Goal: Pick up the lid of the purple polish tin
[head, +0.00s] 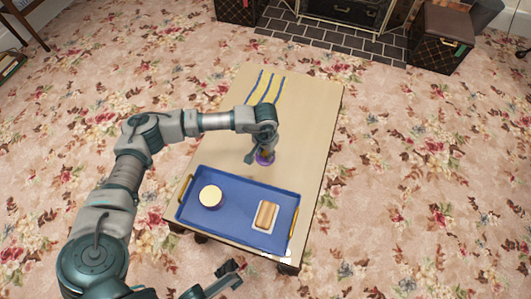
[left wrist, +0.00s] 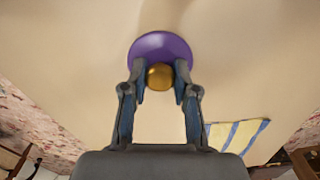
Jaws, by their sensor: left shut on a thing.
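The purple lid (left wrist: 160,48) is a round disc with a gold knob (left wrist: 160,77) in its middle. My left gripper (left wrist: 159,82) is shut on the knob, one finger on each side. In the head view the lid (head: 265,158) hangs under my left gripper (head: 261,150), just beyond the tray's far edge; I cannot tell its height over the table. The tin (head: 210,196), round with a cream-coloured top, sits uncovered at the left of the blue tray (head: 237,208). Part of my right gripper (head: 228,270) shows at the bottom of the head view; its fingers are unclear.
A brown block-shaped thing, perhaps a brush (head: 266,215), lies on a pale pad in the tray. A yellow and blue striped cloth (head: 265,88) lies at the table's far end. The table (head: 312,130) is clear to the right of my left gripper.

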